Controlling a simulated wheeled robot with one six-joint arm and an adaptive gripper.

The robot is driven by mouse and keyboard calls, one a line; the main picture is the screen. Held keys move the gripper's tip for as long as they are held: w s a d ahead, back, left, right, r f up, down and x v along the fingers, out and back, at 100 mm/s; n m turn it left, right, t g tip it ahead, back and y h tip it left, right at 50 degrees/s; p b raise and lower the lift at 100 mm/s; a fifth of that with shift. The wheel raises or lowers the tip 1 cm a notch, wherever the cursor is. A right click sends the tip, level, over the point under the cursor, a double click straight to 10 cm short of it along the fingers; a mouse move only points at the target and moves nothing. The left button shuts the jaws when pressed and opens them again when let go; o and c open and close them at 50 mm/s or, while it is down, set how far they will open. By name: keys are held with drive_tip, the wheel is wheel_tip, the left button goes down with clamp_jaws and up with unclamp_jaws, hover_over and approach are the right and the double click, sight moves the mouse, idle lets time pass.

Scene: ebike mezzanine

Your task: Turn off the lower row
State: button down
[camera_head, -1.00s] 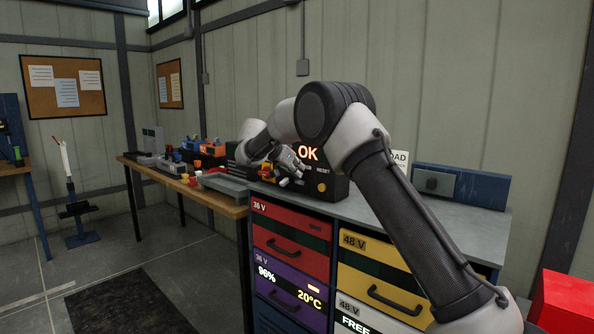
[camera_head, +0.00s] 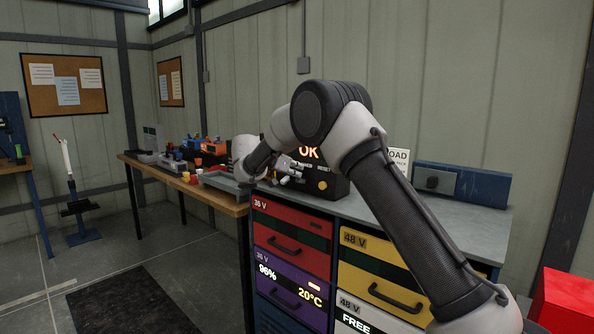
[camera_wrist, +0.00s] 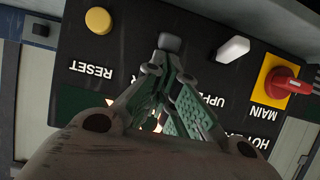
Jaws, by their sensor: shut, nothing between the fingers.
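The black control box (camera_head: 334,184) stands on the cabinet top with a lit OK display. In the wrist view its panel (camera_wrist: 112,38) appears upside down. It carries a yellow RESET button (camera_wrist: 98,20), a grey switch (camera_wrist: 170,42) in the middle, a pale lever switch (camera_wrist: 233,49) labelled UPPER and a red MAIN knob (camera_wrist: 284,83) on a yellow plate. The middle switch's label is mostly hidden by my fingers, with only its end showing. My gripper (camera_wrist: 167,66) is shut and empty, its tips close to the middle switch. Contact cannot be told.
Battery drawers, red (camera_head: 290,243), purple (camera_head: 285,287) and yellow (camera_head: 380,285), are below the box. A wooden bench (camera_head: 222,196) with small parts adjoins on the left. A blue board with a grey plate (camera_head: 437,181) stands at the right of the cabinet top.

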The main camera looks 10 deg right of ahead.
drive_tip(key=f+h, duration=0.1)
drive_tip(key=a+f+t+h, duration=0.1)
drive_tip(key=s+t+h, duration=0.1)
drive_tip(key=shift+s+a+f, duration=0.1)
drive_tip(key=shift+a+f, duration=0.15)
drive_tip(key=shift+f, duration=0.15)
drive_tip(key=shift+a, duration=0.1)
